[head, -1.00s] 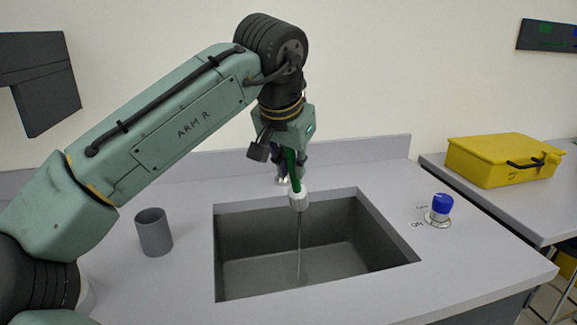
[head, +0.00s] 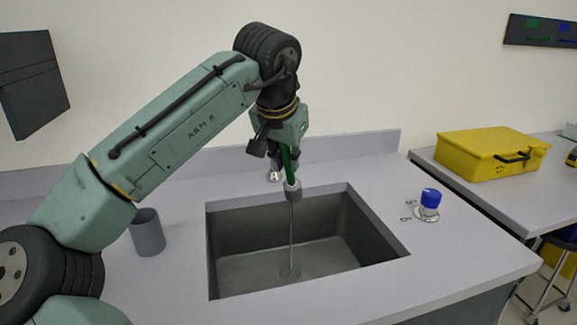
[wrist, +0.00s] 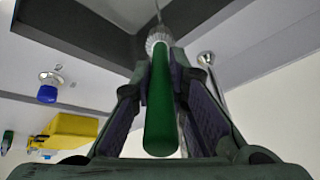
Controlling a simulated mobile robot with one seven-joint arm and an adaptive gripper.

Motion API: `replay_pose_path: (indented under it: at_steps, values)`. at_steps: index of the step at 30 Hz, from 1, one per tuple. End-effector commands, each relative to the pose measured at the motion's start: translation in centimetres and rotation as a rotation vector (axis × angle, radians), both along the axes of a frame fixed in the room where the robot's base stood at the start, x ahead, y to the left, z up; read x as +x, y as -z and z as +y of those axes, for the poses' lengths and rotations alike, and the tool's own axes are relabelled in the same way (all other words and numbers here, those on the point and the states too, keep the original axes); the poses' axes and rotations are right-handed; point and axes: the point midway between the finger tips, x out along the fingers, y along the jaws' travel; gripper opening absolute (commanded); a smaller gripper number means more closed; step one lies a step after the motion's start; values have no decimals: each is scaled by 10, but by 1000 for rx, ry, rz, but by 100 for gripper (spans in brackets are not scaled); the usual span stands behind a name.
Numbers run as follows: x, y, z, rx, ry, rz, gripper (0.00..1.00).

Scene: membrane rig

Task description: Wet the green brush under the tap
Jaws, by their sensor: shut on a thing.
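My gripper (head: 285,162) is shut on the green brush (head: 288,166), whose handle also shows between the two fingers in the wrist view (wrist: 160,110). The brush points down, and its head (head: 293,191), now grey, is over the sink (head: 378,248). A thin stream of water (head: 291,235) runs from the brush head to the sink floor. The tap (head: 274,176) is mostly hidden behind my gripper; a chrome part of it shows in the wrist view (wrist: 206,58). The tap's blue knob (head: 431,196) stands on the counter right of the sink.
A grey cup (head: 148,236) stands left of the sink, close to my arm in the picture. A yellow case (head: 485,155) lies on the side bench at right. The counter (head: 455,250) right of the sink is clear apart from the knob.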

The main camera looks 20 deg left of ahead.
Motion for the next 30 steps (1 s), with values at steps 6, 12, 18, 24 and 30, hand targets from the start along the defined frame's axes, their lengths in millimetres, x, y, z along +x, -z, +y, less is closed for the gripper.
replay_pose_path:
  at_steps: [6, 12, 18, 24, 30]
  values:
    - [-11, 2, -1, -2, 1, 0, 0]
    - [-27, 1, -3, -1, 1, -2, 0]
    - [-43, 1, -4, -2, 1, -1, 0]
    - [-59, 1, -6, 0, 0, -1, 0]
    - [-74, 1, -8, -1, 1, -1, 0]
